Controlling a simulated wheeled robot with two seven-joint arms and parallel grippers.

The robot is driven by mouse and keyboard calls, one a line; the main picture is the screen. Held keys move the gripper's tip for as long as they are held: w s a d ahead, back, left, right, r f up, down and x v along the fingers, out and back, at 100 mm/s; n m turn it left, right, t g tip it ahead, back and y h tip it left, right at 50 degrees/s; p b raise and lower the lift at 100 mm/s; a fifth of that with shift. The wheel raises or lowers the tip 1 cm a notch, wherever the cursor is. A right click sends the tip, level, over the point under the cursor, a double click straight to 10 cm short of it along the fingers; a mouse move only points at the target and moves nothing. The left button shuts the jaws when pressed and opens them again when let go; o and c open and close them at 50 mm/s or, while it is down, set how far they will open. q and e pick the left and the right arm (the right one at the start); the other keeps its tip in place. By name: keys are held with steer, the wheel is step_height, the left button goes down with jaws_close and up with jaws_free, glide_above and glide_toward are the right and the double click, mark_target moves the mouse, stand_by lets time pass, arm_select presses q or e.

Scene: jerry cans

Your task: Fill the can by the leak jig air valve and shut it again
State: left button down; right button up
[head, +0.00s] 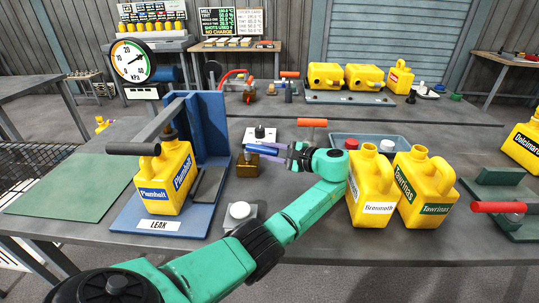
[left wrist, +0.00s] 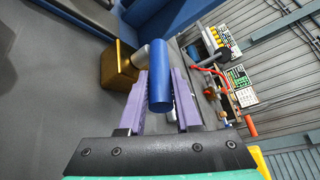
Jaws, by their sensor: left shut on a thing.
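The yellow Plumholt can (head: 173,178) stands upright in the blue leak jig (head: 205,125), marked LEAK. A grey lever arm (head: 172,121) with a dark grip reaches over the can's neck. The air valve, a brass block (head: 246,165) with a blue handle (head: 268,147), sits right of the jig; its block (left wrist: 118,66) and handle (left wrist: 160,62) also show in the left wrist view. My left gripper (head: 262,149) is shut on the blue handle, its purple fingers (left wrist: 161,78) on either side. A round kPa gauge (head: 132,61) stands behind, its needle off to the upper right. My right gripper is out of view.
Brenmoth (head: 373,188) and Tawrinas (head: 424,190) cans stand right of my left arm. A white round button (head: 239,210) is in front of the valve. A control box (head: 260,135) and an orange-handled lever (head: 313,123) stand behind. A green mat (head: 65,187) lies clear at left.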

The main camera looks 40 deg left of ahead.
mark_target(268, 148)
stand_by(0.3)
arm_select(q)
steer(key=c, duration=0.6)
jaws_free()
steer(key=shift+a, duration=0.1)
step_height(268, 148, up, 20)
